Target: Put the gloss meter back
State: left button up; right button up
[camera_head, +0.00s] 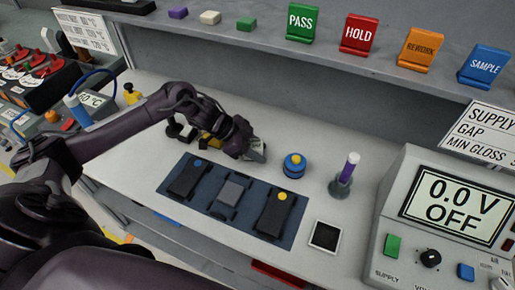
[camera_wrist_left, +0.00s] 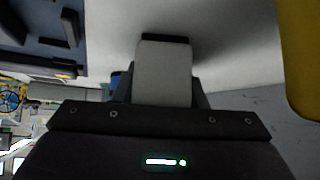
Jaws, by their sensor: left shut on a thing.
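My left gripper (camera_head: 255,151) is low over the white bench, behind the dark blue mat and left of a blue pot with a yellow knob. It is shut on a small pale grey block with a dark end, which looks like the gloss meter (camera_head: 258,156). The block shows in the middle of the left wrist view (camera_wrist_left: 163,72), in front of the dark gripper body. Whether it touches the bench is hard to tell. Its far side and the fingertips are mostly hidden. My right gripper is not in view.
The dark blue mat (camera_head: 161,187) holds two black modules and a grey one. A shelf (camera_head: 330,63) runs above.

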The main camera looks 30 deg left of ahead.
pick_arm(q)
jog(key=o, duration=1.1)
jog(key=shift+c, duration=0.2)
jog(key=shift+r, duration=0.15)
jog(key=shift+a+r, duration=0.15)
jog(key=shift+a, duration=0.1)
jog(key=b+v, duration=0.1)
jog(key=v, duration=1)
jog(key=shift+b, duration=0.4)
jog(key=shift+s+a+r, duration=0.1)
jog(key=shift+r, duration=0.05)
